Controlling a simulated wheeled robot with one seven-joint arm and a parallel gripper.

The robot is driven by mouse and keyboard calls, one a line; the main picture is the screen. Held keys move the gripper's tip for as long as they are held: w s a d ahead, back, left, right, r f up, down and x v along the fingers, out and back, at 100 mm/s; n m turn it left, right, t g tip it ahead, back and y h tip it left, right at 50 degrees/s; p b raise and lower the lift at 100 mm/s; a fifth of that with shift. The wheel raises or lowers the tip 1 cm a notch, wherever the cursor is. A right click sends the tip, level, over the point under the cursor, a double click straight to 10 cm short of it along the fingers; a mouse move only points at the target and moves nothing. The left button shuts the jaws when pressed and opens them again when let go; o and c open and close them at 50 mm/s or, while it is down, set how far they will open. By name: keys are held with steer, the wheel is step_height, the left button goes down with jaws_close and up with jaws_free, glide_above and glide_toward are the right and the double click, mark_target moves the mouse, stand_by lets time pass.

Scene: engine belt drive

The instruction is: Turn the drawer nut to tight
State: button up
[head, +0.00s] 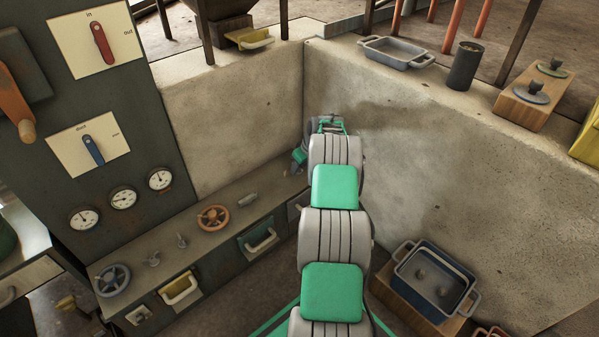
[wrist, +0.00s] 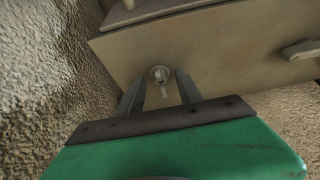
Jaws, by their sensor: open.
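In the wrist view the drawer nut (wrist: 160,74) is a small round grey metal piece with a short tab pointing down, on a plain brownish-grey face (wrist: 225,55). My gripper (wrist: 160,80) is open, with one finger on each side of the nut. Gaps show between the fingers and the nut, so it is not gripped. In the head view my arm reaches to the far corner by the end of the low bench, and the green hand (head: 299,157) shows partly beside it. The nut cannot be made out there.
A grey handle (wrist: 300,49) juts from the same face at right. Rough wall lies close at left. The bench (head: 190,240) carries an orange handwheel (head: 213,217), a grey handwheel (head: 112,280) and small fittings. A blue bin (head: 435,278) sits right of my arm.

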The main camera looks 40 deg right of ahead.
steer(key=shift+w+f, duration=0.15)
steer(key=shift+f, duration=0.1)
steer(key=shift+c, duration=0.3)
jaws_close()
